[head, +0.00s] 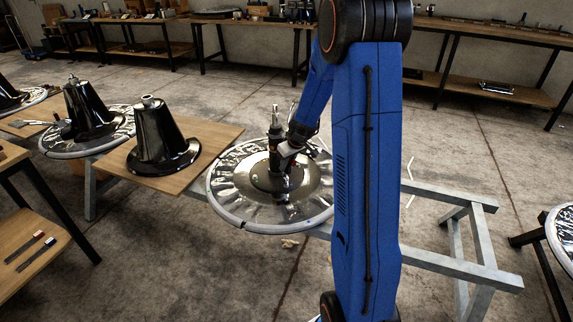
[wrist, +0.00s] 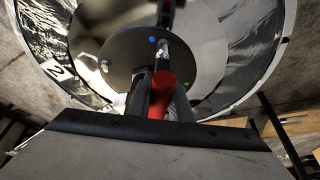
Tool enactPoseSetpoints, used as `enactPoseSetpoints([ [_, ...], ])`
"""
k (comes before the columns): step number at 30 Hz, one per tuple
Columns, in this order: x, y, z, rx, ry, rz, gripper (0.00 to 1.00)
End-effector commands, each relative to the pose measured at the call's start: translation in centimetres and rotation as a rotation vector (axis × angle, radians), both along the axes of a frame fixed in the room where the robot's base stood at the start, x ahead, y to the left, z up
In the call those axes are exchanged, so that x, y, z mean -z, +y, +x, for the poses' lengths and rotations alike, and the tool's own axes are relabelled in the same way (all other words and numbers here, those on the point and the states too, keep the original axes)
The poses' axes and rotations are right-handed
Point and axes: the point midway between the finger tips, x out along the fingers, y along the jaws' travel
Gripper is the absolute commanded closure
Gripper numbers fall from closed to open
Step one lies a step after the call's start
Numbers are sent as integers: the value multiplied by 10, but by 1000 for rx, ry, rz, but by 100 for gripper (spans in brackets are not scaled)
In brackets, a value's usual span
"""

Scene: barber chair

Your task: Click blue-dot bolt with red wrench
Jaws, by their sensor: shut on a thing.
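My gripper (head: 290,150) is over the round chrome chair base (head: 225,195), beside its upright centre post (head: 275,130). In the wrist view my gripper (wrist: 160,98) is shut on the red wrench (wrist: 159,92), which points toward the dark round plate (wrist: 118,68) of the base. A blue dot (wrist: 152,39) shows near the plate's far edge. A shiny metal part (wrist: 163,48) lies just beside the dot, in line with the wrench; I cannot tell whether it is the bolt or the wrench's tip, nor whether they touch. A small green dot (wrist: 190,83) is at right.
A wooden board with a black cone (head: 163,135) stands left of the base. Another base with a cone (head: 88,105) is farther left. A low table (head: 50,225) at lower left holds red-ended and blue-ended tools. A metal frame (head: 450,265) extends right. Workbenches line the wall.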

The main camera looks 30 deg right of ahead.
Motion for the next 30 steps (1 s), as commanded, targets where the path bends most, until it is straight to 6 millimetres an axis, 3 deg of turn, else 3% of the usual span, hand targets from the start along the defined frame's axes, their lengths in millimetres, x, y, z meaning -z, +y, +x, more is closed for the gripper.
enactPoseSetpoints([
  [30,11,0,0,0,-1,0,100],
])
